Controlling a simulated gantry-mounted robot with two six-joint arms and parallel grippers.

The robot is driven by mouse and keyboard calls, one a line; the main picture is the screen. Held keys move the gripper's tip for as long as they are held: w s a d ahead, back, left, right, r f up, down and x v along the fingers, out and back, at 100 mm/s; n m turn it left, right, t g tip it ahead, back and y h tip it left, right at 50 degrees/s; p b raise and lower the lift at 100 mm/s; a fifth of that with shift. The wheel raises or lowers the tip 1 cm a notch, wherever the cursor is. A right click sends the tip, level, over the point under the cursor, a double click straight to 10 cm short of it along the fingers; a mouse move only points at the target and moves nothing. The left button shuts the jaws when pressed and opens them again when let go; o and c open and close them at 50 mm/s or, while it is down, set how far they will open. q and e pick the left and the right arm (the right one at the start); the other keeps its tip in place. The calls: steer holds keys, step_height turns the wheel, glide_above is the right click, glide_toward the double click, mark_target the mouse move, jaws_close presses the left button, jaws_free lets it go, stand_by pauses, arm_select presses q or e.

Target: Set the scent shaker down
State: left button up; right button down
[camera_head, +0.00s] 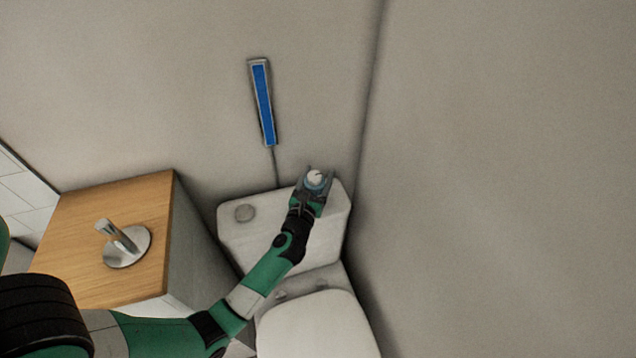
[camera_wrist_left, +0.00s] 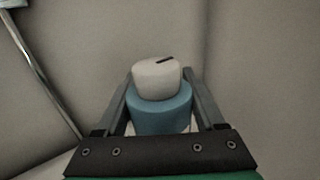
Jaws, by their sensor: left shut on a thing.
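The scent shaker (camera_head: 316,179) is a small round container with a white top and a blue body. My left gripper (camera_head: 317,187) is shut on it, over the right part of the toilet tank lid (camera_head: 270,240). In the left wrist view the shaker (camera_wrist_left: 160,95) stands between the two fingers (camera_wrist_left: 160,104), white cap up. Its lower part is hidden by the gripper base. I cannot tell whether the shaker touches the lid. My right gripper is not in view.
The toilet seat cover (camera_head: 318,325) is in front of the tank. A wooden cabinet top (camera_head: 80,215) with a metal tap (camera_head: 122,241) stands at left. A blue strip (camera_head: 262,103) hangs on the wall behind.

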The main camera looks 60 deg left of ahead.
arm_select(q)
steer(key=shift+r, duration=0.15)
steer(key=shift+w, duration=0.1)
steer(key=o, duration=1.5)
steer(key=shift+f, duration=0.2)
steer(key=shift+r, duration=0.2)
steer(key=shift+s+d, duration=0.2)
steer(key=shift+d, duration=0.05)
steer(key=p+v, duration=0.2)
steer(key=v, duration=0.9)
steer(key=shift+s, duration=0.25)
steer(key=shift+d, duration=0.1)
